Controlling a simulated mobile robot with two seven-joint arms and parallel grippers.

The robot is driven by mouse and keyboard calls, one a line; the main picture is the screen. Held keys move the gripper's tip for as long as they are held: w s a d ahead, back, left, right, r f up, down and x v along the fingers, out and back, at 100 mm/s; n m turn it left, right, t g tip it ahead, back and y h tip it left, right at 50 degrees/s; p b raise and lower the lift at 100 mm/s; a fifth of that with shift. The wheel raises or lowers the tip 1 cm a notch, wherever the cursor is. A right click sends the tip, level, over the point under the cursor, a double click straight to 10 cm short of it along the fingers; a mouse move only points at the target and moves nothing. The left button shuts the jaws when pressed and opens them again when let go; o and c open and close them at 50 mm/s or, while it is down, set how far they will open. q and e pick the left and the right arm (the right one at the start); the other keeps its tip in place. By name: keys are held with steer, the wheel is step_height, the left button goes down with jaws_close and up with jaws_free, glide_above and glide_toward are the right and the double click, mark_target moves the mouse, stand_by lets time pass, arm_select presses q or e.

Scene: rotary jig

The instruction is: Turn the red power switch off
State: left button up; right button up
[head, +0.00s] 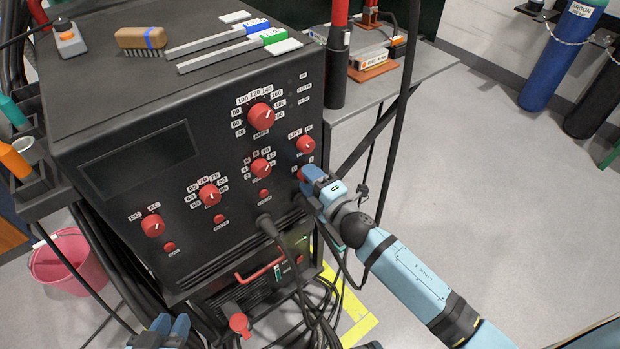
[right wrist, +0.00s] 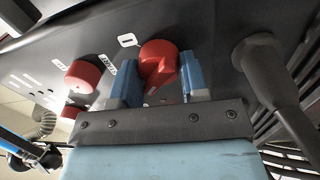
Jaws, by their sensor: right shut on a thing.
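The red power switch (head: 303,173) is a red knob at the right edge of the black machine's front panel, mostly hidden by my right gripper in the head view. In the right wrist view the red switch (right wrist: 158,63) sits between the two blue fingers, beside a white label marked 0. My right gripper (head: 308,178) is shut on it; the gripper also shows in the right wrist view (right wrist: 155,85). My left gripper (head: 165,328) is partly in view at the bottom edge, below the panel and apart from it; its jaw opening is unclear.
Other red knobs (head: 261,116) and small buttons cover the panel (head: 185,240). A thick black cable plug (right wrist: 258,65) stands close beside the right gripper. A brush (head: 141,38) lies on the machine's top. A pink bucket (head: 68,262) stands on the floor at left.

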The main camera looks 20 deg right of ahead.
steer(key=o, duration=0.9)
steer(key=v, duration=1.4)
